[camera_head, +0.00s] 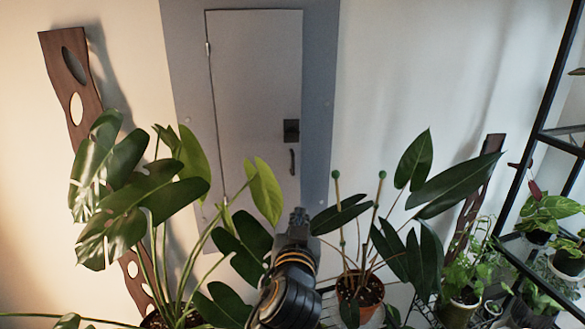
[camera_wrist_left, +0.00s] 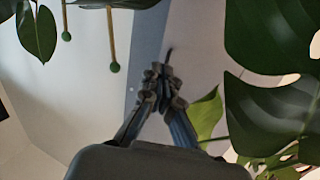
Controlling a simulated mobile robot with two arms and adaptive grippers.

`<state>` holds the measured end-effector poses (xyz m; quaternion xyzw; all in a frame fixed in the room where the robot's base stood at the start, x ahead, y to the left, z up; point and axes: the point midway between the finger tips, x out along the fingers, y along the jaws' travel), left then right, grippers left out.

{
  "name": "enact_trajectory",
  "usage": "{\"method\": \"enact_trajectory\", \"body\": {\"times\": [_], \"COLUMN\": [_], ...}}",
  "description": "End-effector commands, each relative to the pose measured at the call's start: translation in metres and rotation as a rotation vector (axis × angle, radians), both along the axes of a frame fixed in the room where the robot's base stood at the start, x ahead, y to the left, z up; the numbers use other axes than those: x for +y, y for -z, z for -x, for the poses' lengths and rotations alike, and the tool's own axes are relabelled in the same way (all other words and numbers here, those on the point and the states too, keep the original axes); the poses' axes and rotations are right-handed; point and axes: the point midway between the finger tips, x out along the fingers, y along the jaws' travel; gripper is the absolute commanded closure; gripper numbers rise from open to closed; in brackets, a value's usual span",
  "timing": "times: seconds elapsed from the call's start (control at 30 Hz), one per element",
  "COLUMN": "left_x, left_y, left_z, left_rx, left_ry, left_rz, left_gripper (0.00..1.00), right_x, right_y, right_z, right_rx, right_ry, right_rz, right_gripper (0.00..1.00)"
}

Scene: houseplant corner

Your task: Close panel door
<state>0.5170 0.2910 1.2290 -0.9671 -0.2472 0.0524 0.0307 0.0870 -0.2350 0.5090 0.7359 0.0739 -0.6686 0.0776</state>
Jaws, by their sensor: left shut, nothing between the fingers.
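The grey panel door (camera_head: 255,80) sits in a blue-grey frame (camera_head: 320,90) on the back wall. A hinge shows on its left edge, and a dark latch plate (camera_head: 291,131) and a small dark handle (camera_head: 292,162) are near its right edge. It looks flush or nearly so; I cannot tell if it is fully shut. My left gripper (camera_head: 299,215) is shut and empty, pointing up, below the handle in the picture. The left wrist view shows its closed fingers (camera_wrist_left: 168,75) with the door (camera_wrist_left: 205,45) beyond; contact is unclear. My right gripper is not in view.
A large-leaved plant (camera_head: 140,190) stands left of my arm, and a potted plant (camera_head: 360,288) with green-tipped stakes stands right. Leaves crowd both sides of the gripper. A black shelf (camera_head: 548,110) with several plants is at far right.

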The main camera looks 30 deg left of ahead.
Motion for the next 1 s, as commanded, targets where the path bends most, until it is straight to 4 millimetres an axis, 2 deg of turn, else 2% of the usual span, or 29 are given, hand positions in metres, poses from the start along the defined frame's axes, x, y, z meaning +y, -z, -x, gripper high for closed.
{"method": "enact_trajectory", "body": {"times": [0.03, 0.1, 0.27, 0.37, 0.8, 1.0], "left_x": [0.003, 0.007, 0.013, 0.02, 0.067, 0.077], "left_y": [-0.02, -0.034, -0.043, -0.044, -0.044, -0.04], "left_z": [0.01, 0.02, 0.019, 0.006, -0.072, -0.091], "left_rx": [-0.045, -0.081, -0.101, -0.099, -0.096, -0.098], "left_ry": [-0.016, -0.032, -0.044, -0.042, -0.043, -0.041], "left_rz": [0.019, 0.034, 0.042, 0.039, 0.038, 0.041], "left_gripper": [1.0, 1.0, 1.0, 1.0, 1.0, 1.0], "right_x": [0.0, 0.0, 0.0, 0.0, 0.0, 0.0], "right_y": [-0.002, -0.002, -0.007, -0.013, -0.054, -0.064], "right_z": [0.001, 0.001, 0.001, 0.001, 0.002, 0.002], "right_rx": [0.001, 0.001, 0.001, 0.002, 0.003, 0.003], "right_ry": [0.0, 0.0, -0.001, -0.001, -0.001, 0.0], "right_rz": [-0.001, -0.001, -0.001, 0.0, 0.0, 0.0], "right_gripper": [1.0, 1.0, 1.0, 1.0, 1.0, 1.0]}}
